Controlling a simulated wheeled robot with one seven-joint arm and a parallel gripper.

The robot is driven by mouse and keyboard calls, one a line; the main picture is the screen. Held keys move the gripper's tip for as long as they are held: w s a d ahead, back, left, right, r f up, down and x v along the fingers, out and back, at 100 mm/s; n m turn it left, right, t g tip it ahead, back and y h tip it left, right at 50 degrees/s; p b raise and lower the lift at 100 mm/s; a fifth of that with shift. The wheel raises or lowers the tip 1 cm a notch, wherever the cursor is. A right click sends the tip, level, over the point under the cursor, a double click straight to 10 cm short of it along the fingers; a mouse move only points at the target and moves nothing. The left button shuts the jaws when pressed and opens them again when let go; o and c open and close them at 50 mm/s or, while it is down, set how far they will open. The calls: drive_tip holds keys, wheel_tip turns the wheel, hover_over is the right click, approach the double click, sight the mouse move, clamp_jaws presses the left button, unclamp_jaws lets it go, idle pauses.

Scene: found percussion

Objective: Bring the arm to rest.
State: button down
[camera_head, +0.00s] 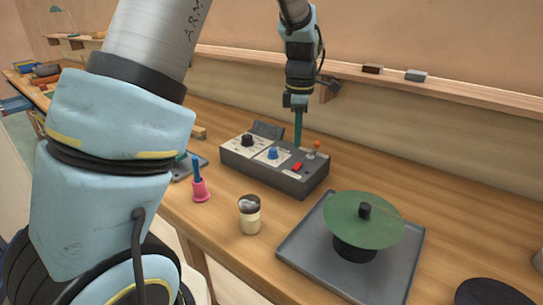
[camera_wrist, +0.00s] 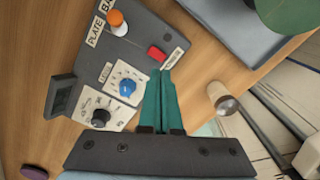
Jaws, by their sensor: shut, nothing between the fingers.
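My gripper (camera_head: 298,143) points down with its teal fingers shut and nothing between them. In the head view its fingertips overlap the back part of the grey control box (camera_head: 262,178); I cannot tell the gap, or whether they touch. In the wrist view the closed fingertips (camera_wrist: 166,74) appear close to the red switch (camera_wrist: 155,53) and the box's edge. The box carries a black knob (camera_head: 247,140), a blue knob (camera_head: 272,153) and an orange-topped lever (camera_head: 317,147). A small dark display (camera_head: 267,130) stands at its back.
A green disc (camera_head: 362,213) sits on a black hub above a grey tray (camera_head: 305,254). A cream jar (camera_head: 250,220) and a pink holder (camera_head: 201,190) stand in front of the box. A wooden ledge (camera_head: 440,90) with two small blocks runs along the wall behind.

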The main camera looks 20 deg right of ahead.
drive_tip(key=s+a+m, duration=0.1)
drive_tip(key=a+m, duration=0.6)
drive_tip(key=a, duration=1.1)
drive_tip(key=s+a+m+t, duration=0.1)
drive_tip(key=s+a+m, duration=0.7)
drive_tip(key=a, duration=0.4)
drive_tip(key=shift+f+t, duration=0.3)
drive_tip(key=shift+f, duration=0.1)
drive_tip(key=shift+s, duration=0.1)
